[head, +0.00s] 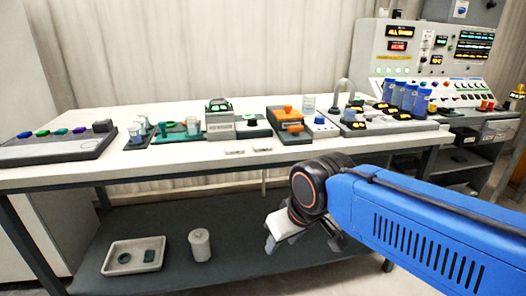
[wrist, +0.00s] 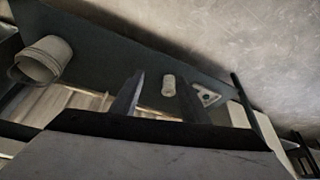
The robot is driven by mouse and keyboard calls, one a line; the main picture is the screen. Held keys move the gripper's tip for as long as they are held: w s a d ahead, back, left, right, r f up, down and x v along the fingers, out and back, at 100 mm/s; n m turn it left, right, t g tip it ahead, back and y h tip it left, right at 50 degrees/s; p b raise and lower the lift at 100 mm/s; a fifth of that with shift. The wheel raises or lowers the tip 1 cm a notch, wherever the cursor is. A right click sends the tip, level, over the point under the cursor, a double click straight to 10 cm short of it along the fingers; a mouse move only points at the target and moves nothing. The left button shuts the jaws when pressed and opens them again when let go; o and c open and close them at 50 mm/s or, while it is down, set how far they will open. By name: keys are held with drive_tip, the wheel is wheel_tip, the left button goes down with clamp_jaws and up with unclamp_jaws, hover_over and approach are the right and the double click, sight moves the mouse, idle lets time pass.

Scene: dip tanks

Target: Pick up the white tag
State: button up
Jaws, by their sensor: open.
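I cannot tell for sure which thing is the white tag. Two small, flat, pale pieces lie near the front edge of the white bench in the head view, one on the left (head: 234,153) and one on the right (head: 262,150). My gripper (head: 298,246) hangs below and in front of the bench edge, open and empty. Its two dark fingers also show in the wrist view (wrist: 160,90), spread apart.
The white bench (head: 185,163) carries trays, blocks and blue bottles (head: 404,97). A pale bucket (wrist: 42,60) shows left in the wrist view.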

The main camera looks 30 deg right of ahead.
drive_tip(key=shift+o, duration=1.1)
drive_tip(key=shift+w+r, duration=0.1)
drive_tip(key=shift+r, duration=0.05)
drive_tip(key=w+d+r+m+g, duration=0.2)
drive_tip(key=w+d+r+m, duration=0.1)
drive_tip(key=w+r+m, duration=0.55)
drive_tip(key=w+d+r+m+g, duration=0.1)
drive_tip(key=w+d+r+m, duration=0.2)
drive_tip(key=w+r+m, duration=0.55)
drive_tip(key=w+d+r+m+g, duration=0.2)
drive_tip(key=w+d+r+m, duration=0.15)
drive_tip(key=w+r, duration=0.85)
drive_tip(key=m, duration=0.1)
hover_over(262, 145)
drive_tip(key=f, duration=1)
drive_tip(key=shift+w+a+f, duration=0.1)
drive_tip(key=shift+a+f, duration=0.15)
drive_tip(key=shift+f, duration=0.05)
drive_tip(key=shift+d+f, duration=0.15)
drive_tip(key=shift+f, duration=1.2)
drive_tip(key=shift+d+f, duration=0.15)
drive_tip(key=shift+f, duration=1.15)
drive_tip(key=c, duration=1.1)
